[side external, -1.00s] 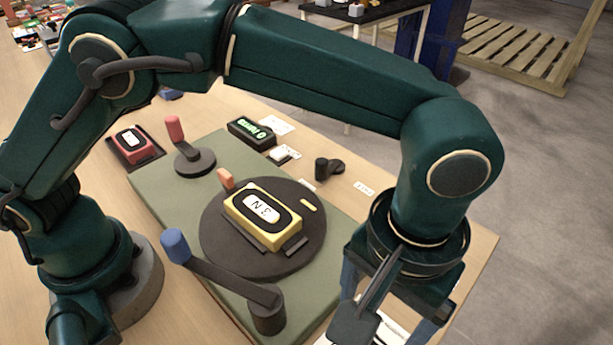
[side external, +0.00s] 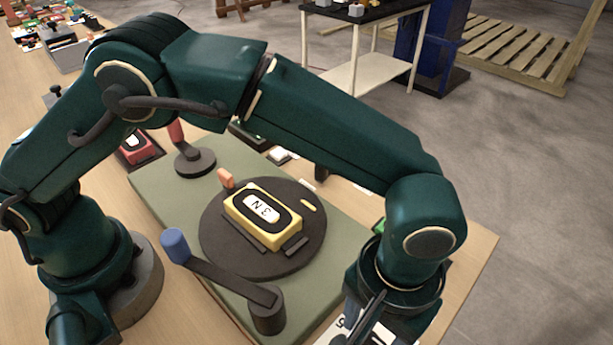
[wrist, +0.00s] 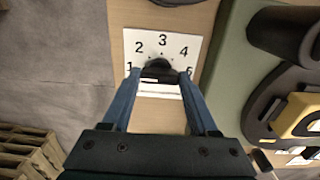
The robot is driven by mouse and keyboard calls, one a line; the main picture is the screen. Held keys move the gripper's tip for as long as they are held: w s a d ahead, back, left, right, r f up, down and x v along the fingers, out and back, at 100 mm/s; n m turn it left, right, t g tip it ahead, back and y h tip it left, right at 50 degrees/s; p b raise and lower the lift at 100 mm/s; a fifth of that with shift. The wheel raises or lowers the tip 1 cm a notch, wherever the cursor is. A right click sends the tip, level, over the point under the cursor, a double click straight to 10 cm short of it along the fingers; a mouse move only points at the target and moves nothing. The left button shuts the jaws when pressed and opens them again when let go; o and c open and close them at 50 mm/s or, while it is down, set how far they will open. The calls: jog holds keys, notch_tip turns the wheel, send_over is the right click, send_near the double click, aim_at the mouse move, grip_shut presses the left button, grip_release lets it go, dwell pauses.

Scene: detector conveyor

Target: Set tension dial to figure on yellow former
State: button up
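The yellow former (side external: 238,222) sits on the dark round turntable (side external: 222,255), its white label reading "3 N" in the side view. Part of the yellow former shows at the right of the wrist view (wrist: 291,118). The tension dial is a black knob (wrist: 158,66) on a white plate (wrist: 134,48) numbered 1 to 5, with 3 at the top centre. I cannot tell which figure the knob points to. My gripper (wrist: 160,73) is open, its blue fingers on either side of the knob with small gaps. In the side view the gripper and dial are partly cut off.
A blue-handled crank (side external: 220,278) stands at the front of the green base (side external: 165,200). A red-handled post (side external: 195,162) and a red former (side external: 135,148) are farther back. A pallet (wrist: 25,145) lies on the floor beyond the bench edge.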

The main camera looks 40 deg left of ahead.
jog(key=shift+m, duration=0.3)
jog(key=m, duration=1.7)
dwell(0.6)
jog(key=o, duration=1.4)
